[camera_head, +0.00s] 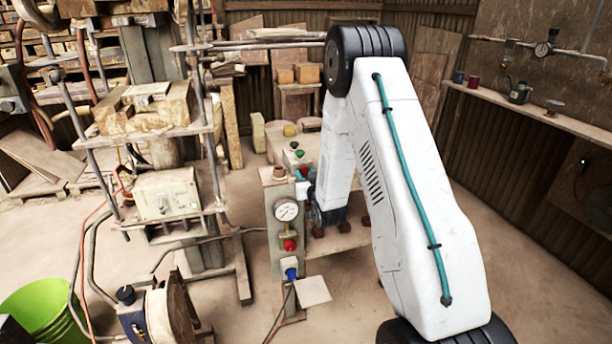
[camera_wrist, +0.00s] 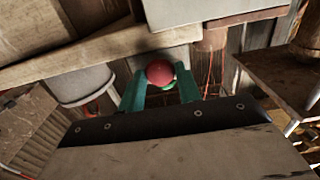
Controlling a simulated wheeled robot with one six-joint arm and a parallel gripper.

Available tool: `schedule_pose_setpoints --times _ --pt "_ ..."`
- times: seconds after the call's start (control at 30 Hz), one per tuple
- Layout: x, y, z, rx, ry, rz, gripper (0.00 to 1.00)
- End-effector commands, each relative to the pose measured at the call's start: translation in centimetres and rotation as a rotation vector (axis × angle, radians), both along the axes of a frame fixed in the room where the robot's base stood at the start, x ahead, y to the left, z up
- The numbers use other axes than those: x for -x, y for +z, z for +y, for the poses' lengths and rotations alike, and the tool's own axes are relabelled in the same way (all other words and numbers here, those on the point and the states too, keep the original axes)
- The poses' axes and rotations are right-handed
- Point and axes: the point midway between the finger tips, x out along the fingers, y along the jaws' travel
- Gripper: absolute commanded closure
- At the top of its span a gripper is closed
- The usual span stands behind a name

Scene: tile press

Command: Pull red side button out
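The grey control box (camera_head: 284,225) stands in the middle of the head view. A red round button (camera_wrist: 160,72) shows in the wrist view between the tips of my gripper's teal fingers (camera_wrist: 160,85). The fingers lie on either side of it with no clear gap, but I cannot tell whether they press on it. In the head view my gripper (camera_head: 303,176) is beside the upper right of the box, small and mostly hidden by my arm. A red knob (camera_head: 289,244) sits on the box's front face, below the pressure gauge (camera_head: 286,210).
The press (camera_head: 165,110) stands to the left, a green bucket (camera_head: 45,308) at lower left. Floor at right is clear.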

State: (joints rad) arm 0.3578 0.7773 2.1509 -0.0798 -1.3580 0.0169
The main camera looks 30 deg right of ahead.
Motion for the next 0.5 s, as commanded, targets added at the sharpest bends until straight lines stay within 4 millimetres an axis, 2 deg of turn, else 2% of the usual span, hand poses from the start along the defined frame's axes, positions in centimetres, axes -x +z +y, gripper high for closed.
schedule_pose_setpoints --times 0.13,0.3,0.47,0.5 --pt "0.2 0.0 0.0 0.000 -0.001 0.001 1.00" --pt "1.4 0.0 0.4 0.000 -0.001 0.000 1.00" --pt "1.5 0.0 0.4 0.000 -0.001 0.001 1.00" --pt "1.5 0.0 0.4 0.000 -0.001 0.001 0.64"
